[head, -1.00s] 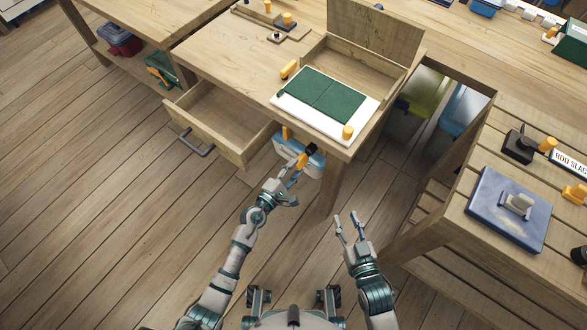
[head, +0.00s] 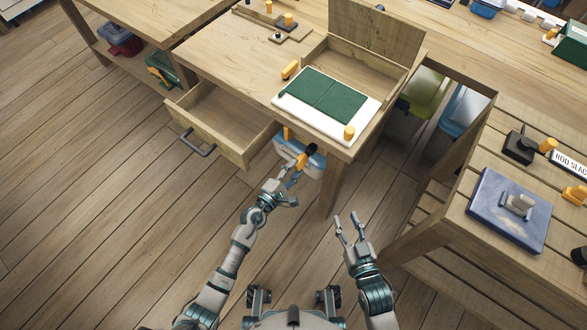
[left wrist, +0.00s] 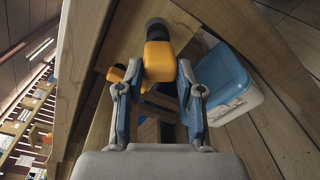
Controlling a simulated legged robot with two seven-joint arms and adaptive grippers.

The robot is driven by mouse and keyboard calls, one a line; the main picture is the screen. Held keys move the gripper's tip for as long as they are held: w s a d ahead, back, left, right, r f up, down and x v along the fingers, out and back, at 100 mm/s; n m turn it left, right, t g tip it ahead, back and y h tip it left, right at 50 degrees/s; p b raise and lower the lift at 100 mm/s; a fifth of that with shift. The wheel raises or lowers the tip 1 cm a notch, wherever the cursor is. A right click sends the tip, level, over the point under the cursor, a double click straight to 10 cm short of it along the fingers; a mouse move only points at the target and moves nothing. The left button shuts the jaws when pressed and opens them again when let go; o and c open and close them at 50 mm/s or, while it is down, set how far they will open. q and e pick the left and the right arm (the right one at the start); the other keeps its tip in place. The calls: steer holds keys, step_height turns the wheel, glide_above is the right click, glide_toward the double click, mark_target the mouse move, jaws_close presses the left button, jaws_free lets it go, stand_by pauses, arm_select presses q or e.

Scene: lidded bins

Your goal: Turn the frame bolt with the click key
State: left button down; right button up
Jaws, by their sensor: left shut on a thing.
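My left gripper (head: 295,173) is at the front of the middle table, below the tabletop edge. It is shut on the click key (head: 301,161), which has a yellow grip and a dark round head. In the left wrist view the key's yellow grip (left wrist: 158,62) sits between the two blue-grey fingers (left wrist: 157,95), and its dark head is against or close to the wooden frame. I cannot make out the frame bolt; the key's head may hide it. My right gripper (head: 348,231) is open and empty above the floor, right of the left arm.
A blue-lidded bin (head: 314,166) is just behind the key. Another yellow piece (head: 286,133) is beside it. An open drawer (head: 212,128) juts out at left. A white board with green panels (head: 325,116) lies on the table. A side bench (head: 470,255) stands at right.

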arm_select(q)
steer(key=shift+a, duration=0.1)
steer(key=shift+w+d, duration=0.25)
steer(key=shift+s, duration=0.1)
steer(key=shift+v, duration=1.1)
steer(key=shift+p+v, duration=0.3)
steer(key=shift+v, duration=0.85)
steer(key=shift+f, duration=0.15)
